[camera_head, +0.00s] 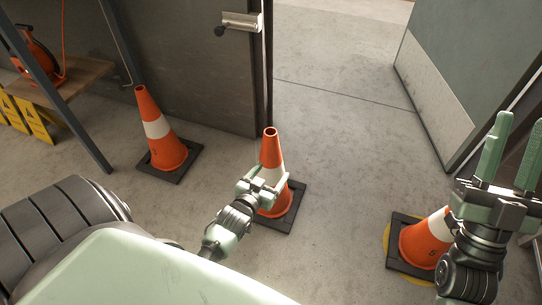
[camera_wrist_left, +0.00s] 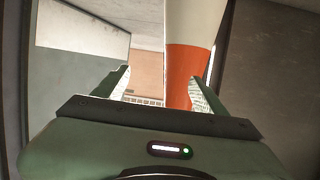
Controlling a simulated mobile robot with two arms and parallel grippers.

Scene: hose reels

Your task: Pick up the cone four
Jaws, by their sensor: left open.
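An orange and white cone (camera_head: 270,150) stands upright on a dark square base at the middle of the head view. Its number is hidden. My left gripper (camera_head: 268,176) is open at this cone's white band, in front of it. In the left wrist view the cone (camera_wrist_left: 188,70) shows beyond the open left gripper (camera_wrist_left: 162,80), close to the right-hand finger. I cannot tell whether they touch. My right gripper (camera_head: 517,122) is open and empty at the right, fingers upward.
A cone marked 2 (camera_head: 158,128) stands at the left. A cone marked 5 (camera_head: 425,242) stands at the right, partly behind my right arm. A wooden shelf (camera_head: 75,80) is far left. A dark door (camera_head: 180,60) stands behind; open floor (camera_head: 340,150) lies in the middle.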

